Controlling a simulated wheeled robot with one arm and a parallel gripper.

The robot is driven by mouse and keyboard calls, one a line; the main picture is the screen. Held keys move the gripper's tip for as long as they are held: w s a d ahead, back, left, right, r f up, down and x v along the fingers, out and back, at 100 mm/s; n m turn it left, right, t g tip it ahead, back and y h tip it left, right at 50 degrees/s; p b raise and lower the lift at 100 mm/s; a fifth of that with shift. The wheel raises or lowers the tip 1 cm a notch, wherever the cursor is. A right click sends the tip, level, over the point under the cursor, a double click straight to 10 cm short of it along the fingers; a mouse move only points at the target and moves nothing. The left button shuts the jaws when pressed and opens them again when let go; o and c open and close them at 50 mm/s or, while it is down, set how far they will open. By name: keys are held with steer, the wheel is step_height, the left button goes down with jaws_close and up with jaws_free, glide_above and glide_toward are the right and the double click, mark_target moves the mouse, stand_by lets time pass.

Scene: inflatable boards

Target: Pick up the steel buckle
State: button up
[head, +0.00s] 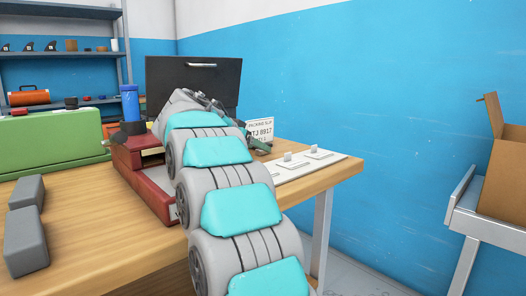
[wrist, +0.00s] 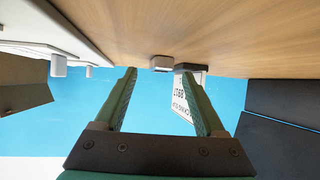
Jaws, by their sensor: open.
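A small grey metallic piece (wrist: 160,62), which looks like the steel buckle, sits on the wooden table in the wrist view, where the table is at the top. My gripper (wrist: 158,72) is open, and its two green fingers point toward that piece. The piece appears between the fingertips and slightly beyond them; I cannot tell the exact distance. Nothing is held. In the head view my gripper (head: 258,146) is partly hidden behind my arm near the far table edge, and I cannot make out the buckle there.
A packing slip card (head: 261,130) stands close by; it shows beside the right finger in the wrist view (wrist: 183,100). A white board with pegs (head: 312,164) lies to the right. A black open case (head: 215,78), red box (head: 130,160) and blue bottle (head: 130,103) stand around my arm.

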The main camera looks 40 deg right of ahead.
steer(key=x, duration=0.2)
steer(key=shift+w+d+f, duration=0.1)
steer(key=shift+d+f, duration=0.05)
steer(key=shift+d, duration=0.05)
steer(key=shift+c, duration=0.2)
jaws_close()
